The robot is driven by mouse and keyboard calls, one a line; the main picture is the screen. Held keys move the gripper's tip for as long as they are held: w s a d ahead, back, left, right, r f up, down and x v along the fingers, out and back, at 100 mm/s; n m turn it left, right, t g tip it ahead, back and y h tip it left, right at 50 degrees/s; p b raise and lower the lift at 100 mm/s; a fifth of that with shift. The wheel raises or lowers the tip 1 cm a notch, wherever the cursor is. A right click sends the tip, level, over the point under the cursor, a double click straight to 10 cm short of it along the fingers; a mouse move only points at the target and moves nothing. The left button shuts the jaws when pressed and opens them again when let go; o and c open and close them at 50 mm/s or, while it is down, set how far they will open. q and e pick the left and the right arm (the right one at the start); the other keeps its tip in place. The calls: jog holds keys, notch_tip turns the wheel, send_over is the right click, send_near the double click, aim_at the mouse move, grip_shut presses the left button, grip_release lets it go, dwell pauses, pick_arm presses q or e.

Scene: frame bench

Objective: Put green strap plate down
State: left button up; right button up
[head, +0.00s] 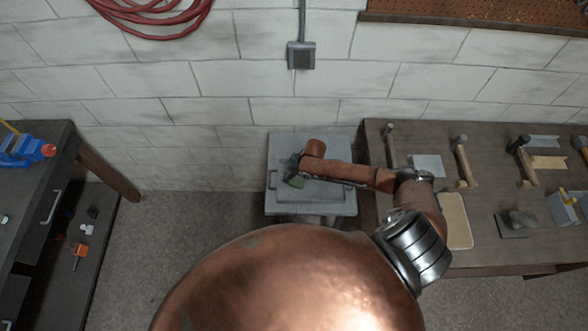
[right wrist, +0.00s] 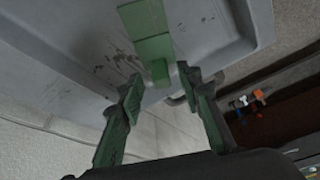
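The green strap plate (right wrist: 148,35) shows in the right wrist view, against the pale grey top of a grey bin-like stand (head: 338,198). It appears to lie flat there, though a small gap below it cannot be ruled out. My right gripper (right wrist: 160,80) has its two greenish fingers spread, one on each side of the plate's narrow near end, with visible space between. In the head view my right gripper (head: 294,178) is over the left part of the stand's top; its fingers and the plate are hard to tell apart. My left gripper is not in view.
A dark bench (head: 50,190) with a blue tool (head: 22,150) is at the left. The block wall is close behind. Open floor (head: 190,220) lies between left bench and stand.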

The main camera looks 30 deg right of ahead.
jog(key=v, duration=1)
